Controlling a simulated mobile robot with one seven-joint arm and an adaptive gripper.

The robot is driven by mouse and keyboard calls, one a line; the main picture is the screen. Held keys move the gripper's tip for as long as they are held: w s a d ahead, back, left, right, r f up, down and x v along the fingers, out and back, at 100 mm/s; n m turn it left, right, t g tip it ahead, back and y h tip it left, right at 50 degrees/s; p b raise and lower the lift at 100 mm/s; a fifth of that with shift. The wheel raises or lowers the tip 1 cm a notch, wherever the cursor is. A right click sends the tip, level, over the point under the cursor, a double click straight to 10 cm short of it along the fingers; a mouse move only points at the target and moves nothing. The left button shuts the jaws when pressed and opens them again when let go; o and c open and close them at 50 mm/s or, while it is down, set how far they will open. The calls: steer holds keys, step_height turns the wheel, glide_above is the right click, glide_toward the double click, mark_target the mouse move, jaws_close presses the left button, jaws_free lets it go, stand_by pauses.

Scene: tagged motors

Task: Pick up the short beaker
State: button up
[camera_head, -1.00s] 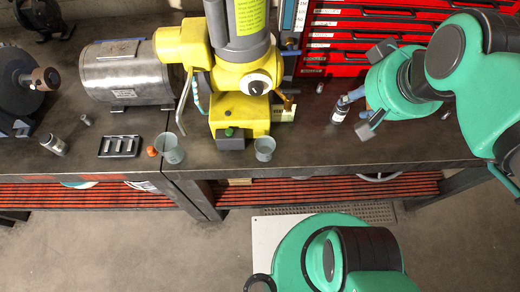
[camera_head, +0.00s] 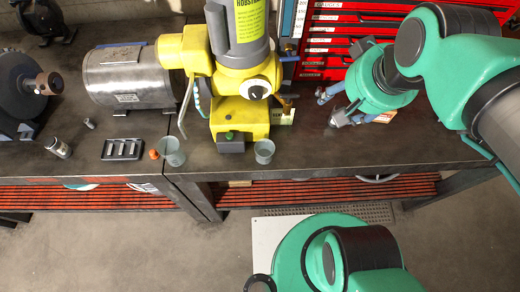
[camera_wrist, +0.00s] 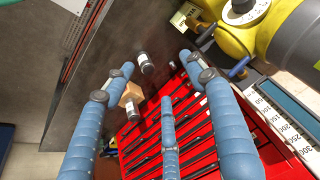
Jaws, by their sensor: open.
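Two clear grey beakers stand upright near the table's front edge in the head view. The smaller, shorter-looking beaker (camera_head: 264,151) is in front of the yellow machine, to its right. The larger beaker (camera_head: 172,152) stands further left, next to an orange cap. My gripper (camera_head: 338,106) is over the right part of the table, right of and further back than the short beaker, well apart from it. In the wrist view its blue fingers (camera_wrist: 160,74) are spread, with nothing between them. Neither beaker shows in the wrist view.
The yellow machine (camera_head: 240,115) stands behind the short beaker. A red drawer cabinet (camera_head: 330,45) is at the back. Dark bottles (camera_wrist: 146,63) and a wooden block (camera_wrist: 130,97) lie near my fingers' view. The tabletop right of the short beaker is clear.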

steer(key=w+a+f+m+g+p, duration=0.1)
steer(key=a+f+m+p, duration=0.15)
steer(key=a, duration=0.25)
steer(key=w+a+f+m+g+p, duration=0.1)
steer(key=w+a+g+p, duration=0.1)
steer(key=a+p, duration=0.2)
steer(key=m+g+p, duration=0.2)
steer(key=m+p, duration=0.2)
steer(key=p, duration=0.1)
glide_above(264, 152)
steer(key=s, duration=0.2)
step_height(264, 152, down, 7)
steer(key=shift+w+a+f, duration=0.15)
steer(key=shift+a, duration=0.05)
steer(key=shift+f, duration=0.15)
steer(key=shift+f+b, duration=0.85)
steer(key=shift+f, duration=3.3)
steer(key=shift+f, duration=0.1)
steer(key=shift+d+f+b, duration=0.1)
steer(key=shift+f+b, duration=0.55)
steer(key=shift+f, duration=1.85)
steer(key=c, duration=1)
